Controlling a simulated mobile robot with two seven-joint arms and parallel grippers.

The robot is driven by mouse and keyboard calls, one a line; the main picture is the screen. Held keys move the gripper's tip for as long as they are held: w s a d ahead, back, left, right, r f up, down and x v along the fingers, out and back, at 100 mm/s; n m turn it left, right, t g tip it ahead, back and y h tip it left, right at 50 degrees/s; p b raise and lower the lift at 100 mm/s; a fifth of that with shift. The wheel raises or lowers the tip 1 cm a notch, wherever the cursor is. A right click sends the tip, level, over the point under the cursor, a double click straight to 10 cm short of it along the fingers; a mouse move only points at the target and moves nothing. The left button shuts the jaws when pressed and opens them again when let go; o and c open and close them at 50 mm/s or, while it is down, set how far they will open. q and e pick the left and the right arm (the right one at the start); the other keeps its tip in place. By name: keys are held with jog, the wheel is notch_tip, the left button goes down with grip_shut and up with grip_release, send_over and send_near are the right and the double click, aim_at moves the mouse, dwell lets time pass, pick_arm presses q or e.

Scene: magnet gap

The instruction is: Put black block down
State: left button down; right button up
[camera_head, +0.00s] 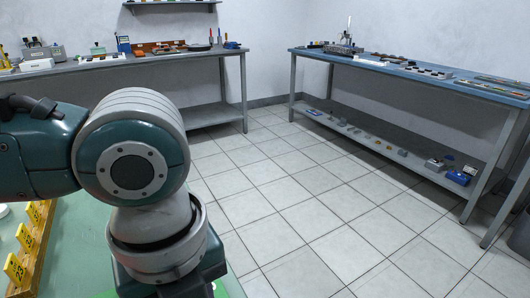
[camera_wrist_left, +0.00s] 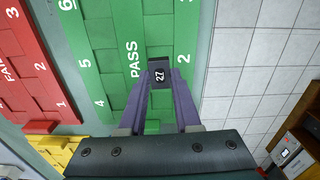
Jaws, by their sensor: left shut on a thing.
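In the left wrist view, my left gripper (camera_wrist_left: 160,82) is shut on a black block (camera_wrist_left: 160,76) that bears a white label reading 27. The block is over the lower right part of the green PASS tray (camera_wrist_left: 104,68), near the number 2. Whether the block touches the tray or hangs above it I cannot tell. The numbers 4, 5 and 6 show along the tray's left side. In the head view my left arm hides this gripper and the block. My right gripper is not in view.
A red FAIL tray (camera_wrist_left: 30,75) and a yellow tray (camera_wrist_left: 55,147) lie left of the green tray. The head view shows yellow number cards (camera_head: 17,268) at left, a grey bench (camera_head: 110,65) behind and a blue-topped bench (camera_head: 410,70) at right. The tiled floor between is clear.

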pick_arm(q)
jog(key=w+a+r+n+p, duration=0.1)
jog(key=a+r+n+p, duration=0.35)
jog(key=r+n, duration=0.75)
jog(key=a+r+n+p, duration=0.1)
jog(key=r+n+p, duration=0.65)
jog(key=r, duration=0.85)
jog(key=w+a+r+n+p, duration=0.1)
jog(key=a+r+n+p, duration=0.1)
jog(key=r+n+p, duration=0.9)
jog(key=s+r+m+p, duration=0.1)
jog(key=s+r+p, duration=0.2)
jog(key=r+p, duration=1.3)
jog(key=s+r+m+p, duration=0.1)
jog(key=s+r+p, duration=0.2)
jog(key=r+p, duration=1.2)
notch_tip(320, 180, up, 6)
jog(key=shift+a+f+p, duration=0.1)
jog(key=shift+a+p, duration=0.05)
jog(key=shift+p, duration=0.25)
jog(key=shift+f, duration=0.1)
